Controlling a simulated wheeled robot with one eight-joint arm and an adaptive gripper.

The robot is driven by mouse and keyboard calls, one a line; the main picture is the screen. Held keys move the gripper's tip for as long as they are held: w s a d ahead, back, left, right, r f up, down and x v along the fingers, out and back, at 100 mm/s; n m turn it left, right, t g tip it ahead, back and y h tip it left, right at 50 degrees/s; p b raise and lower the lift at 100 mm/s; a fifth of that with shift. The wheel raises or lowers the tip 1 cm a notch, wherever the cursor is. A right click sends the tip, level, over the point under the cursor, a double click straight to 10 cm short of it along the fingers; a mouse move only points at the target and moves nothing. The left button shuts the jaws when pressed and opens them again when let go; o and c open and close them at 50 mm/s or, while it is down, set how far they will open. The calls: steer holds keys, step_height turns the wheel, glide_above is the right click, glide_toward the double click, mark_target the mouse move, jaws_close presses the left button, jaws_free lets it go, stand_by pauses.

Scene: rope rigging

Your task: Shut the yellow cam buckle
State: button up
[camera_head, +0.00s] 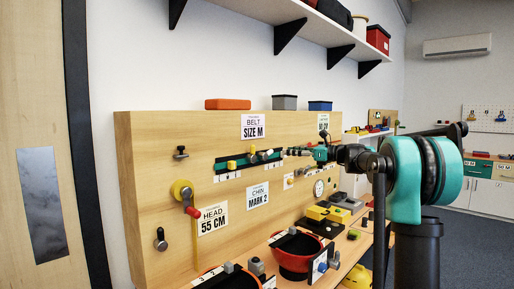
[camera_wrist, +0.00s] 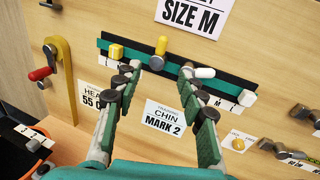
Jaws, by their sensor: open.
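A green strap on a black rail (camera_wrist: 240,84) runs across the wooden board under the SIZE M sign. A yellow upright lever piece (camera_wrist: 161,45), likely the cam buckle, stands up from the middle of the strap; it also shows in the head view (camera_head: 253,150). A squarer yellow block (camera_wrist: 116,51) sits to its left and a white peg (camera_wrist: 205,73) to its right. My gripper (camera_wrist: 156,72) is open and empty, its fingertips below the yellow lever and on either side of it. In the head view, my gripper (camera_head: 318,153) is right of the strap.
A yellow hook-shaped part with a red handle (camera_wrist: 40,74) is at the left. A yellow knob (camera_wrist: 238,144) and dark pegs are at the lower right. Red-rimmed bowls (camera_head: 295,258) and yellow boxes (camera_head: 328,214) stand on the bench below.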

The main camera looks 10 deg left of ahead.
mark_target(251, 154)
steer(key=x, duration=1.7)
steer(key=shift+w+r, duration=0.3)
steer(key=shift+r, duration=0.25)
steer(key=shift+a, duration=0.15)
jaws_close()
